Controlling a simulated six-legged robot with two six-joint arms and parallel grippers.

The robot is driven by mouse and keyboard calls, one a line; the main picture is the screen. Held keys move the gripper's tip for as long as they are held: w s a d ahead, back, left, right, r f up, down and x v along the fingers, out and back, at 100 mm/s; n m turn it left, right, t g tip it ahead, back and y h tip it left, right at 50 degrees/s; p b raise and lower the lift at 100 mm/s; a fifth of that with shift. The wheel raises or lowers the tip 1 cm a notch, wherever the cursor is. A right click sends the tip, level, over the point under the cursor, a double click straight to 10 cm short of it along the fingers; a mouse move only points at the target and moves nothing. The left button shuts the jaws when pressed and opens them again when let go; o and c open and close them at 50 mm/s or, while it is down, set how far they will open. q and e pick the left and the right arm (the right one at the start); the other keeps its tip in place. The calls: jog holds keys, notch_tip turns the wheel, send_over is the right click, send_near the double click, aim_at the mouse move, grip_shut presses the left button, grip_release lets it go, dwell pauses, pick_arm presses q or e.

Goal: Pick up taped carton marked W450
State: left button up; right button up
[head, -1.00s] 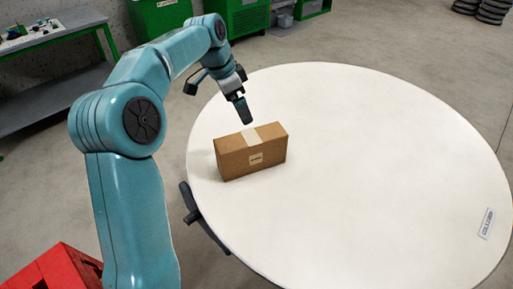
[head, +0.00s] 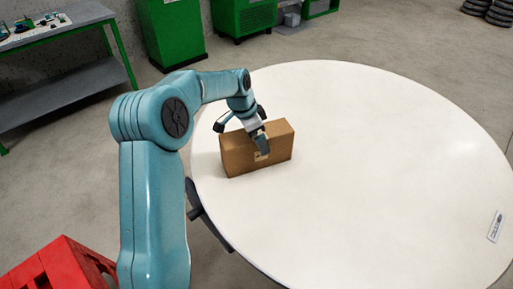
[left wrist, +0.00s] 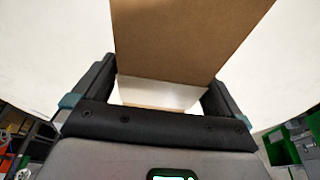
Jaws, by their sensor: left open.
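The brown taped carton (head: 238,160) stands upright on the round white table (head: 370,170), near its left edge. Its small label on the near face is mostly covered by my gripper and cannot be read. My left gripper (head: 262,143) is over the carton from above, with one dark finger in front of the near face; the other finger is hidden. In the left wrist view the gripper (left wrist: 160,75) is open, and the carton (left wrist: 185,35) with its pale tape strip lies between the two fingers. I cannot tell whether either finger touches it.
A small label plate (head: 495,226) lies at the table's right edge. A red crate (head: 62,268) is at the lower left. A green-framed workbench (head: 70,40) stands at the back left.

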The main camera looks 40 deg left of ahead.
pick_arm(q)
jog(key=shift+w+d+f, duration=0.1)
jog(key=shift+w+f, duration=0.15)
jog(key=shift+f, duration=0.25)
jog(key=shift+s+r, duration=0.1)
jog(key=shift+s, duration=0.05)
jog(key=shift+c, duration=0.7)
jog(key=c, duration=1)
jog(key=shift+c, duration=1.3)
jog(key=shift+r, duration=0.15)
